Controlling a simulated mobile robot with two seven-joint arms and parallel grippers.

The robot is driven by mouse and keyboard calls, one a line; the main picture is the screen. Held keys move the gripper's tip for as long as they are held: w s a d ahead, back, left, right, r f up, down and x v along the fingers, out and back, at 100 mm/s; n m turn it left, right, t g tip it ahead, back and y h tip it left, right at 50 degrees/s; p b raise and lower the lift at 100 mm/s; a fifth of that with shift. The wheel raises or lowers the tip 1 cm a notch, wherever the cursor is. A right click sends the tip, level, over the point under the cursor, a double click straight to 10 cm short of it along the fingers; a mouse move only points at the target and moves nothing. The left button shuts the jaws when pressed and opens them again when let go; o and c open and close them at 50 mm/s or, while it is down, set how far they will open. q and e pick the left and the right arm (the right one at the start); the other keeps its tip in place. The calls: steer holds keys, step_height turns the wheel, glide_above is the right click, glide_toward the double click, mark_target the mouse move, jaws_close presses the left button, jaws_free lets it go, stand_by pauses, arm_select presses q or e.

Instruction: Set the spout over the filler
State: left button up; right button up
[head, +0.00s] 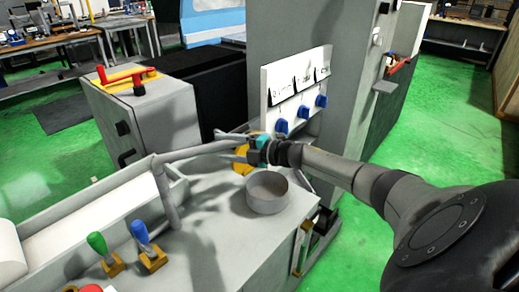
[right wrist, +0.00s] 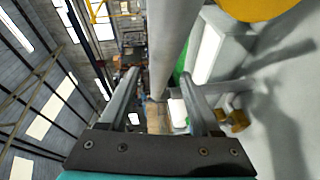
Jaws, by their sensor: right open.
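The spout (head: 200,149) is a grey tube that runs from an upright post at the left of the grey machine top towards my right gripper. In the right wrist view the tube (right wrist: 168,50) passes between the two fingers; whether they touch it I cannot tell. My right gripper (head: 232,139) is open around or just above the spout's outer part. A round grey open-topped cup (head: 267,195), which seems to be the filler, stands on the machine top below and right of the gripper. The spout's end is partly hidden by the gripper. My left gripper is not in view.
A yellow part (head: 242,160) lies behind the cup. A green lever (head: 97,243) and a blue lever (head: 141,232) stand at the front left. A panel with blue knobs (head: 301,112) rises behind the gripper. The machine top in front of the cup is clear.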

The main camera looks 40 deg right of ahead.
steer(key=p+v, duration=0.2)
steer(key=v, duration=1)
steer(key=shift+s, duration=0.35)
steer(key=shift+d, duration=0.1)
steer(key=s+f+m+g+h, duration=0.1)
steer(key=s+f+m+h, duration=0.3)
steer(key=f, duration=0.6)
steer(key=s+f+m+g+h, duration=0.15)
steer(key=s+f+m, duration=0.35)
steer(key=f, duration=0.6)
steer(key=s+f+m+g+h, duration=0.25)
steer(key=s+f+m, duration=0.2)
steer(key=f, duration=0.55)
steer(key=s+a+f+m+g, duration=0.1)
steer(key=s+a+f+g, duration=0.2)
steer(key=s+a+f, duration=0.3)
steer(key=s+a+f+m+g, duration=0.2)
steer(key=s+a+f, duration=0.4)
steer(key=s+a, duration=0.4)
steer(key=s+a+f+m+g+y+b, duration=0.1)
steer(key=s+a+f+m+g, duration=0.1)
steer(key=s+a+f, duration=0.3)
steer(key=s+a+g, duration=0.1)
steer(key=s+a, duration=0.2)
steer(key=s, duration=0.2)
steer(key=shift+s+f+g, duration=0.4)
